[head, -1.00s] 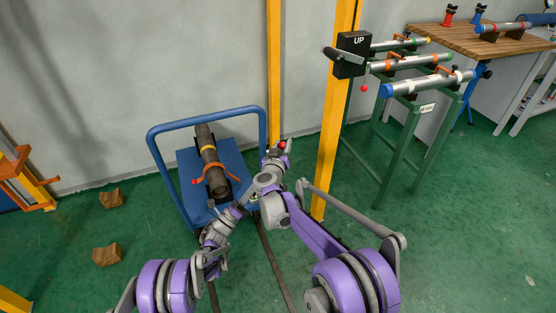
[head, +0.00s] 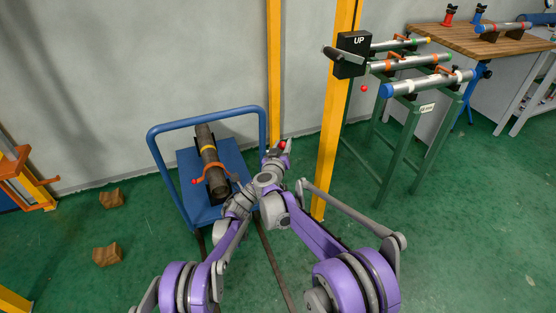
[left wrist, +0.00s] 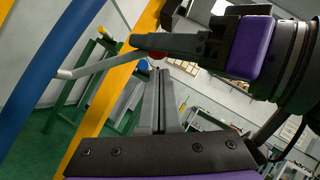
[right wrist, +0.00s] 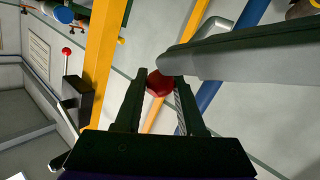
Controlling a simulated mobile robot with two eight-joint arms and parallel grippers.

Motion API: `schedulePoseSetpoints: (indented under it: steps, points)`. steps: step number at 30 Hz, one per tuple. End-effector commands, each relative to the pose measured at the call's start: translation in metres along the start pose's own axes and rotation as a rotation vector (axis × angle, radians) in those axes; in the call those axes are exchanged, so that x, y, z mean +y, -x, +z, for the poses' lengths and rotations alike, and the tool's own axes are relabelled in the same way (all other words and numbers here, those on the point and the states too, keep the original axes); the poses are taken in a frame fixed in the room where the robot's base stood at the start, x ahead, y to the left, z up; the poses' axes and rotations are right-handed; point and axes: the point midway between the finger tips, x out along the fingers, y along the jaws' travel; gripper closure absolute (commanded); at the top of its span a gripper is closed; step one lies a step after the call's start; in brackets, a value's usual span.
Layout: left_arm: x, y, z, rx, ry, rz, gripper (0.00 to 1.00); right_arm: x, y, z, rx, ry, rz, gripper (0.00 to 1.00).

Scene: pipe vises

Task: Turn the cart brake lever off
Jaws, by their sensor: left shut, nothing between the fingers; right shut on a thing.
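The brake lever's red knob (head: 282,145) is by the right rear corner of the blue cart (head: 207,205). My right gripper (head: 284,148) is shut on the lever at the knob; the right wrist view shows the red knob (right wrist: 160,83) between the fingertips. The lever's shaft is mostly hidden. My left gripper (left wrist: 158,75) is shut and empty, with its fingertips close to the knob (left wrist: 155,55) in the left wrist view. In the head view it is largely hidden behind my right arm. I cannot tell whether it touches the lever.
A dark pipe (head: 212,165) with an orange strap lies on the cart. A yellow post (head: 335,120) with an UP crank box (head: 352,55) stands right of the knob. A green pipe rack (head: 425,135) stands farther right. Wooden blocks (head: 108,255) lie on the floor at left.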

Motion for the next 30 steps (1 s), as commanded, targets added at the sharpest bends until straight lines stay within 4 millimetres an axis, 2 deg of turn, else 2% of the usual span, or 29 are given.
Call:
schedulePoseSetpoints:
  steps: [5, 15, 21, 27, 28, 30]
  points:
    - [0.0, -0.007, 0.007, 0.0, 0.0, 0.0, 1.0, 0.0, 0.0, 0.0, 0.0, 0.0, 0.0, 1.0]
    - [0.0, -0.008, 0.009, 0.0, 0.002, 0.002, 1.0, 0.0, 0.0, 0.0, 0.0, 0.0, 0.001, 1.0]
    - [0.0, -0.019, 0.021, -0.002, 0.051, 0.036, 1.0, 0.0, 0.0, 0.001, -0.001, -0.001, 0.001, 1.0]
    - [0.0, -0.019, 0.023, -0.006, 0.052, 0.037, 1.0, 0.0, 0.001, 0.003, -0.003, -0.003, 0.001, 1.0]
    - [0.0, -0.019, 0.023, -0.005, 0.052, 0.037, 1.0, 0.0, 0.001, 0.003, -0.003, -0.003, 0.001, 0.55]
    - [0.0, -0.019, 0.023, -0.005, 0.052, 0.036, 1.0, 0.0, 0.0, 0.003, -0.003, -0.003, 0.002, 0.42]
